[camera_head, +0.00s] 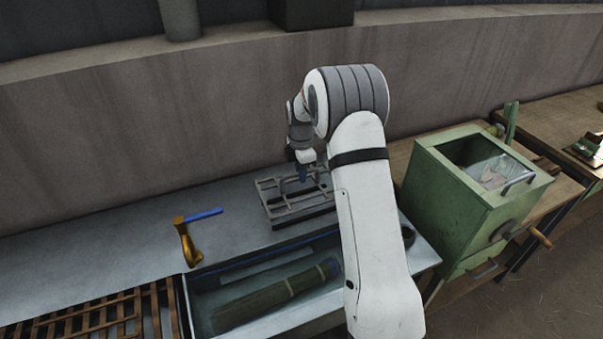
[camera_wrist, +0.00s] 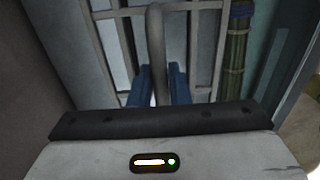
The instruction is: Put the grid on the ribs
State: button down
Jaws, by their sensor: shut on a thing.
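A grey metal grid (camera_head: 268,187) is at the back of the metal bench, behind the sunken trough, under my gripper. In the wrist view its pale bars (camera_wrist: 98,45) spread below the jaws, and its upright grey loop handle (camera_wrist: 157,40) stands between the blue fingers. My gripper (camera_head: 303,172) is shut on this handle; in the wrist view the gripper (camera_wrist: 158,88) has one finger on each side of it. I cannot tell whether the grid rests on the bench or hangs just above it. The ribs cannot be clearly made out; my arm hides part of the trough.
The trough (camera_head: 196,308) holds a tied green bundle (camera_head: 265,300). A brass tap with a blue lever (camera_head: 187,240) stands left of the grid. A rusty slatted rack (camera_head: 100,316) lies front left. A green box (camera_head: 455,195) stands right. The wall is close behind.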

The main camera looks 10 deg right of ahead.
aim_at(301, 187)
jog(key=shift+f+b, duration=2.05)
jog(key=shift+f, duration=1.2)
jog(key=c, duration=1.3)
grip_release()
notch_tip(301, 187, up, 8)
jog(key=shift+f+b, duration=0.2)
jog(key=shift+b, duration=0.35)
notch_tip(301, 187, up, 7)
jog(key=p, duration=0.4)
jog(key=shift+p, duration=0.35)
jog(key=shift+r, duration=0.1)
